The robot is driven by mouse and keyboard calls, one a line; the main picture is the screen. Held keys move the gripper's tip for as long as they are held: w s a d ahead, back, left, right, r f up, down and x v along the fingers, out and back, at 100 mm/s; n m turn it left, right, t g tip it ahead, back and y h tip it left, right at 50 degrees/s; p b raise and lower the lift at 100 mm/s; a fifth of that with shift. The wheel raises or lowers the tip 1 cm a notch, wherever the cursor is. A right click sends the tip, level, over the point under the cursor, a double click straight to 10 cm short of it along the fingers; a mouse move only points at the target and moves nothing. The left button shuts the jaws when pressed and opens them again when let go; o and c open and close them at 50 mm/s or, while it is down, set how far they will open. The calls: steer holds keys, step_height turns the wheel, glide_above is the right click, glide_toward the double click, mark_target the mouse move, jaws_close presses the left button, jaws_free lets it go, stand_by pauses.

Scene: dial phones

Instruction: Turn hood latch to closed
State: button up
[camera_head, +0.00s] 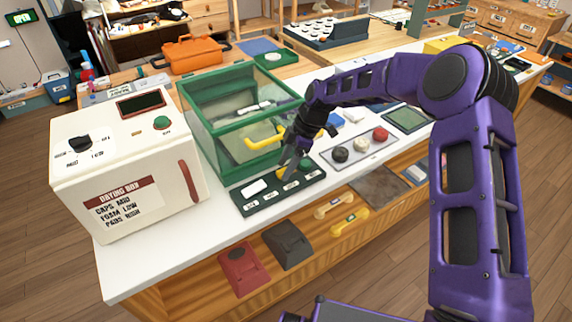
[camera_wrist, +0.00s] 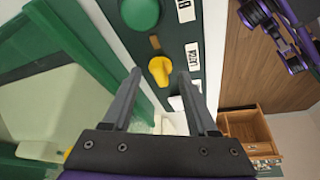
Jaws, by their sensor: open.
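The hood (camera_head: 205,137) is a green-framed glass box with a yellow handle (camera_head: 262,143) on its front. In front of it lies a dark green control panel (camera_head: 262,201) with labels. The latch is a yellow knob (camera_wrist: 159,70) beside a label reading LATCH in the wrist view. It is partly hidden by my gripper in the head view (camera_head: 282,174). My gripper (camera_wrist: 160,76) is open and empty, pointing down over the panel. Its two fingers appear on either side of the yellow knob; I cannot tell whether they touch it.
A green round knob (camera_wrist: 138,13) is close to the latch on the panel. A white drying box (camera_head: 130,160) stands at the left. A tray with round buttons (camera_head: 338,155) is to the right. The hood's green frame (camera_wrist: 75,50) is close beside my gripper.

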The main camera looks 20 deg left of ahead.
jaws_close()
stand_by(0.3)
steer(key=shift+m, duration=0.3)
steer(key=m+b, duration=0.1)
steer(key=m+t+b, duration=0.1)
steer(key=m, duration=0.1)
steer(key=shift+s+f+t+b, duration=0.1)
steer(key=shift+s+t+b, duration=0.05)
steer(key=shift+t+b, duration=0.2)
steer(key=m+b, duration=0.1)
steer(key=m, duration=0.1)
steer(key=m+t+b, duration=0.1)
steer(key=m, duration=0.2)
steer(key=shift+s+t+b, duration=0.2)
steer(key=shift+t+b, duration=0.05)
steer(key=shift+b, duration=0.05)
steer(key=m+t+b, duration=0.1)
steer(key=m, duration=0.1)
steer(key=m+t+b, duration=0.1)
steer(key=m, duration=0.2)
steer(key=shift+s+a+h+b, duration=0.2)
steer(key=shift+h+b, duration=0.1)
steer(key=shift+b, duration=0.1)
steer(key=shift+s+m+t+h+b, duration=0.1)
steer(key=shift+m+t+h+b, duration=0.45)
steer(key=shift+m, duration=1.55)
steer(key=shift+b, duration=0.3)
